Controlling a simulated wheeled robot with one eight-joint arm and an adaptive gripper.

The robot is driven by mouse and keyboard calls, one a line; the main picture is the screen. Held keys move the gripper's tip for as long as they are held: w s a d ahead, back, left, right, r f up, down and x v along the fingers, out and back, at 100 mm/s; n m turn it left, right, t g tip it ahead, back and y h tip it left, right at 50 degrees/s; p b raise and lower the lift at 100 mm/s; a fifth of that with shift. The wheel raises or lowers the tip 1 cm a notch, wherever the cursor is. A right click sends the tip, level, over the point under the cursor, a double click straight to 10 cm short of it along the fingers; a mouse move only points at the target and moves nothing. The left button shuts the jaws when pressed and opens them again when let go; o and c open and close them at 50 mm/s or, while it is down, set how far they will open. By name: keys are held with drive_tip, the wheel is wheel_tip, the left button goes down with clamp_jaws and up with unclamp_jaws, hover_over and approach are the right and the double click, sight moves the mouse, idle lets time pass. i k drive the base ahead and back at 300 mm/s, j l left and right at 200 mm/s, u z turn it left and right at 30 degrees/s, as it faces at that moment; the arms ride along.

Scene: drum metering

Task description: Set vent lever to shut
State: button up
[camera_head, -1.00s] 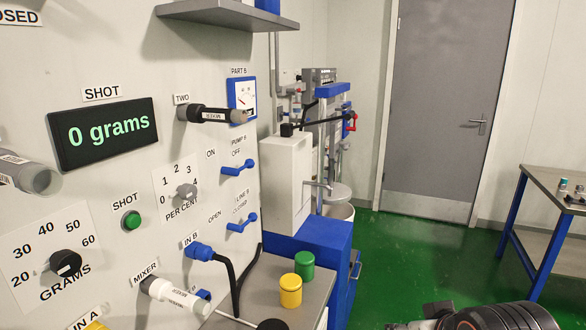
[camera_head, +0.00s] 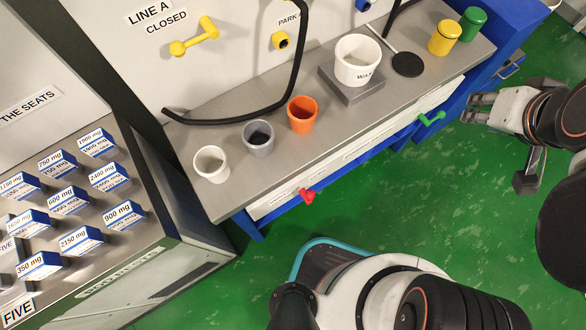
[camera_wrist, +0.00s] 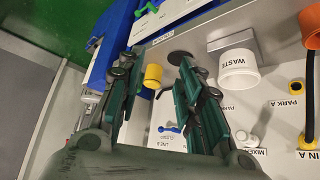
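No lever with a readable vent label shows. A yellow lever (camera_head: 194,37) on the wall panel sits beside the words LINE A and CLOSED. A red handle (camera_head: 307,195) and a green handle (camera_head: 431,118) are on the front below the counter. A blue lever (camera_wrist: 170,129) shows on the panel in the wrist view. My gripper (camera_head: 473,108) is at the right, over the green floor and in front of the blue cabinet. In the wrist view its green-padded fingers (camera_wrist: 154,66) are spread apart, with nothing held between them.
On the grey counter (camera_head: 236,197) stand white, grey and orange cups (camera_head: 302,115), the WASTE cup (camera_head: 357,62), a yellow jar (camera_head: 445,38) and a green jar (camera_head: 472,23). A black hose (camera_head: 290,75) lies along it. A rack of labelled blocks (camera_head: 70,200) is left. Green floor is open in front.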

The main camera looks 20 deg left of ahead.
sight(309, 195)
drive_tip(key=k+u, duration=0.1)
drive_tip(key=u, duration=0.75)
drive_tip(key=k+j+u, duration=0.1)
drive_tip(key=u, duration=0.3)
